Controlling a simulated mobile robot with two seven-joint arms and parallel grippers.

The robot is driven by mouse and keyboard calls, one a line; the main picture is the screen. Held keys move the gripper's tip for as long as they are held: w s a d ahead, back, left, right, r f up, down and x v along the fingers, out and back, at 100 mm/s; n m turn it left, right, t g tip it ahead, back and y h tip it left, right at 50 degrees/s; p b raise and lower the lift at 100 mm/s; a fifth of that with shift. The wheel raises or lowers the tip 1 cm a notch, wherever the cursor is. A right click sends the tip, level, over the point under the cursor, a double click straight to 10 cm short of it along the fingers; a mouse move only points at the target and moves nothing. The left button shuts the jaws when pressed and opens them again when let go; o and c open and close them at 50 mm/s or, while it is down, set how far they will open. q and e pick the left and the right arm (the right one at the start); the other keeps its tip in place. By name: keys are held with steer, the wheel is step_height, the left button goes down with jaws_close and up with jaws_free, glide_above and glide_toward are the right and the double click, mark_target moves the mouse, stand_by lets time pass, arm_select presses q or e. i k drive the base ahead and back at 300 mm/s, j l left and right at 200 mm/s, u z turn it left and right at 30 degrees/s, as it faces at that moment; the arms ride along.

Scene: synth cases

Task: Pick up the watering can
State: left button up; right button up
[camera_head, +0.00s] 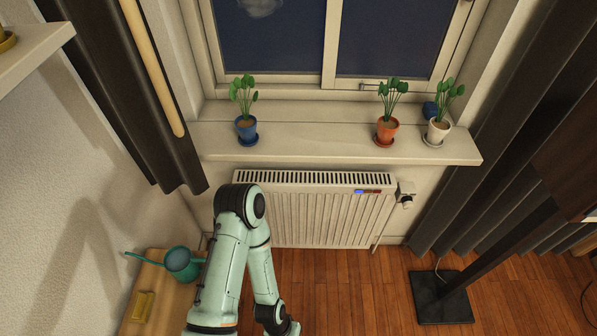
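A teal watering can (178,266) stands upright on a small wooden table (158,283) at the lower left. Its thin spout points left, and its round top opening shows a grey-blue inside. Its right side is close to my arm in the picture, and any handle there is hard to make out. One pale green arm of mine is bent in the lower middle, its elbow up in front of the radiator and its far part running down to the bottom edge. No gripper fingers show for either arm.
A yellow object (143,306) lies on the table near the can. Potted plants in blue (246,130), orange (386,132) and white (438,131) pots stand on the windowsill above a radiator (320,215). A black stand base (440,298) is on the floor at right.

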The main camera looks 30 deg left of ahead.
mark_target(180, 261)
steer(key=u, duration=4.5)
steer(key=k+l+u, duration=0.55)
steer(key=k+l, duration=0.05)
steer(key=k, duration=0.05)
